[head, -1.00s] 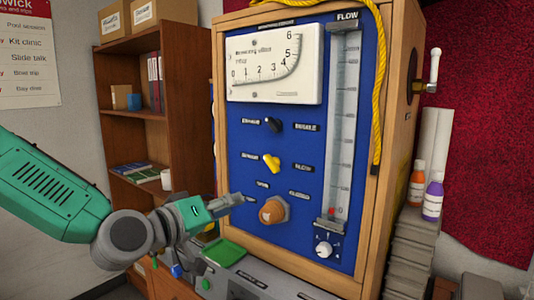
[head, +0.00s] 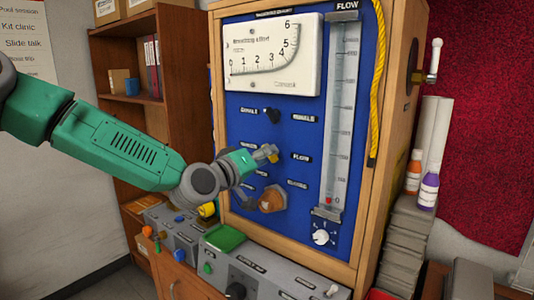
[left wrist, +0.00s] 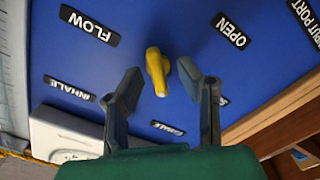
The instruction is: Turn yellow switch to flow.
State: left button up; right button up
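The yellow switch (left wrist: 157,72) is on the blue panel, in the middle of the left wrist view. It lies between the two fingers of my left gripper (left wrist: 160,92), with a gap to each finger. The fingers are spread and hold nothing. The FLOW label (left wrist: 90,25) is at upper left there, the OPEN label (left wrist: 231,30) at upper right. In the head view my left gripper (head: 264,154) is in front of the panel at the switch and mostly hides it. The FLOW label (head: 301,156) is just right of it. My right gripper is not in view.
A black switch (head: 271,115) is above the gripper and an orange-brown knob (head: 272,199) below it. A flow tube (head: 336,115) stands on the right of the panel, with a yellow rope (head: 378,80) beside it. Grey control boxes (head: 270,275) stand below the panel.

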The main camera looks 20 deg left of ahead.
pick_arm(q)
jog(key=shift+w+d, duration=0.15)
jog(key=shift+w, duration=0.1)
grip_shut()
